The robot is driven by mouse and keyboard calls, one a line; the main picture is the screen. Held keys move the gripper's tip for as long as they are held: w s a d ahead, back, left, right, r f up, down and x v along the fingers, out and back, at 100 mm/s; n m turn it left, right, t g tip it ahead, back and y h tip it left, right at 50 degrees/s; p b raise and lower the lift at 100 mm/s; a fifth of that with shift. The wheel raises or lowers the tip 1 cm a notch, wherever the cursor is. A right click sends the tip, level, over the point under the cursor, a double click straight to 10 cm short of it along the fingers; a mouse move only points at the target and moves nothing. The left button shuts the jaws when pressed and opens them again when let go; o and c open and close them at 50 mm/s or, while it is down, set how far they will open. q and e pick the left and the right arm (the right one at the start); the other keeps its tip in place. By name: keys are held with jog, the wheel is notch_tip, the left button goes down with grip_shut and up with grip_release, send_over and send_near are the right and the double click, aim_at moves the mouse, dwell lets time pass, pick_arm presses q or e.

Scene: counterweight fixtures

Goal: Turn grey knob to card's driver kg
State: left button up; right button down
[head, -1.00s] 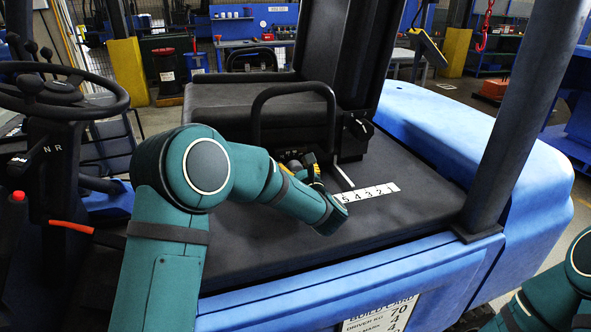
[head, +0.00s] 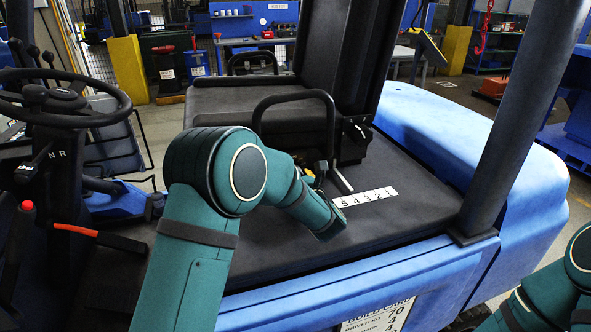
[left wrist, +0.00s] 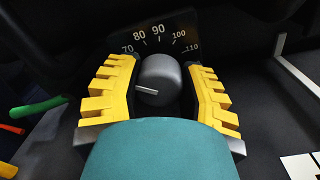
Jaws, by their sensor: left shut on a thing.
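The grey knob (left wrist: 158,80) sits in front of a black dial plate (left wrist: 160,38) with numbers from 70 to 110. Its pale pointer line points left, below the 70. My left gripper (left wrist: 155,88) has its yellow fingers on both sides of the knob and is shut on it. In the head view the left gripper (head: 312,172) is at the seat's side, mostly behind my own arm, and the knob is hidden. The build card (head: 378,318) is on the blue front edge. Its driver kg line reads 70, and its bottom is cut off. My right gripper is out of view.
A white 5-4-3-2-1 strip (head: 364,197) lies on the black deck beside a pale lever (head: 341,180). A black armrest loop (head: 294,98) rises close to my left gripper. A steering wheel (head: 62,97) is at left. A dark post (head: 525,120) stands at right.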

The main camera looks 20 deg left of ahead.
pick_arm(q)
jog(key=shift+r+m+p, duration=0.1)
jog(key=shift+m+p, duration=0.55)
jog(key=shift+m, duration=0.25)
jog(key=o, duration=1.2)
jog(key=v, duration=1.1)
jog(key=shift+s+d, duration=0.3)
jog(key=shift+s, duration=0.1)
